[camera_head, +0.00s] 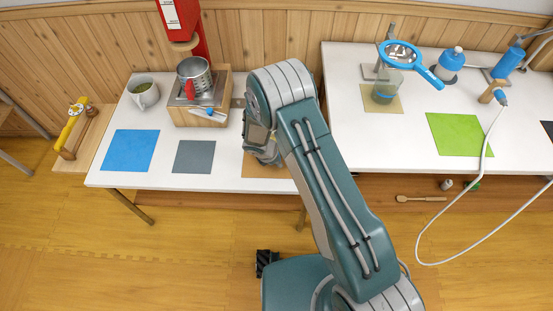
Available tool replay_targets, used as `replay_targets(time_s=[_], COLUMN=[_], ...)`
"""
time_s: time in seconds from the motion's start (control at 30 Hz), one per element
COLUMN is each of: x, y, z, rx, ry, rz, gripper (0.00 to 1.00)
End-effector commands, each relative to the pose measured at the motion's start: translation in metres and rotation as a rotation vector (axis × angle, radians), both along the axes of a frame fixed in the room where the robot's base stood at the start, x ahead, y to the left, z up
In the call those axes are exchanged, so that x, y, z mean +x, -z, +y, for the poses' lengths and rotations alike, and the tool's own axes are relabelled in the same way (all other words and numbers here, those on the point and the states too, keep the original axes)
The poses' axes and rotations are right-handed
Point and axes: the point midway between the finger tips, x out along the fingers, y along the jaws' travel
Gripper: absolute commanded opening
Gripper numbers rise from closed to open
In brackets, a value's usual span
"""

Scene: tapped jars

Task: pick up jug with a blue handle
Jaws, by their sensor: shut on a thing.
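My gripper (265,150) is at the right end of the left white table, low over a brown mat (262,172). It is partly hidden by my arm. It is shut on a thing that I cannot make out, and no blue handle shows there. A metal jug (196,76) with a red handle stands on a wooden stand, left of my gripper.
The right table (350,150) holds a blue-framed round tool (426,75), a glass jar (386,88) and a green mat (458,134). A white hose (480,160) hangs over its front edge.

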Motion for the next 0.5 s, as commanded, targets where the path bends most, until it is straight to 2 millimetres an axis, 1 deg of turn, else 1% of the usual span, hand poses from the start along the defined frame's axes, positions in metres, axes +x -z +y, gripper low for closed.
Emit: replay_targets(time_s=[0.17, 0.47, 0.5], x=[0.002, -0.041, -0.048], y=[-0.027, -0.084, -0.091], z=[0.001, -0.024, -0.028], rx=[0.003, 0.002, 0.001], ry=[0.000, 0.001, 0.002], rz=[-0.006, -0.004, -0.004], gripper=[0.00, 0.00, 0.00])
